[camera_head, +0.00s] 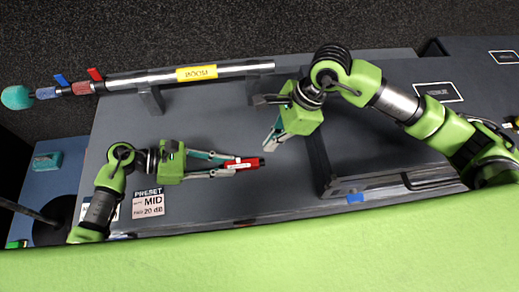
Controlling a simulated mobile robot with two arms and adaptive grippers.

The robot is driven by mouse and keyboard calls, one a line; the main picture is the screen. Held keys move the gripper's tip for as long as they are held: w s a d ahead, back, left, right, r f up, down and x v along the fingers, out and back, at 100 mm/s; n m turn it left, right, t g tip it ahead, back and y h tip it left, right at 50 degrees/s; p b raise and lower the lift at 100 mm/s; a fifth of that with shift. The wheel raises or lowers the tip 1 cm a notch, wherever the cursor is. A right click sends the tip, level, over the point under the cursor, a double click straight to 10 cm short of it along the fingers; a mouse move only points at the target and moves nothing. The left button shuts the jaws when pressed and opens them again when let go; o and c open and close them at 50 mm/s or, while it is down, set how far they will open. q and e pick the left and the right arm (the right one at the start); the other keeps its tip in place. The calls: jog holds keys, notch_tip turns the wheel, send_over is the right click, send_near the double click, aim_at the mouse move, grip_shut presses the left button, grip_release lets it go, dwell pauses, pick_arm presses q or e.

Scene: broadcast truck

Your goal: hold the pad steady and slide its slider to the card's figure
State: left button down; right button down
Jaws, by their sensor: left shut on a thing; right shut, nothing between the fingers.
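The pad (246,162) is a small red block with a pale strip along it. My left gripper (236,164) is shut on it from the left, and its right end sticks out past the fingertips. Its slider is too small to make out. My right gripper (268,147) is shut and empty, just above and right of the pad, apart from it. The card (149,203) lies below my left gripper and reads PRESET, MID and PAD 20 dB. Another card beside it is partly hidden by my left arm.
A boom pole (145,79) with red and blue clips and a teal tip rests on stands along the back, labelled BOOM. A dark raised frame (325,170) stands to the right. A blue piece (355,198) lies near the front edge. The desk between pole and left gripper is clear.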

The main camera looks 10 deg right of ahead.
jog(key=v, duration=0.5)
jog(key=shift+a, duration=0.1)
pick_arm(q)
jog(key=c, duration=1.8)
grip_release()
jog(key=shift+a, duration=0.1)
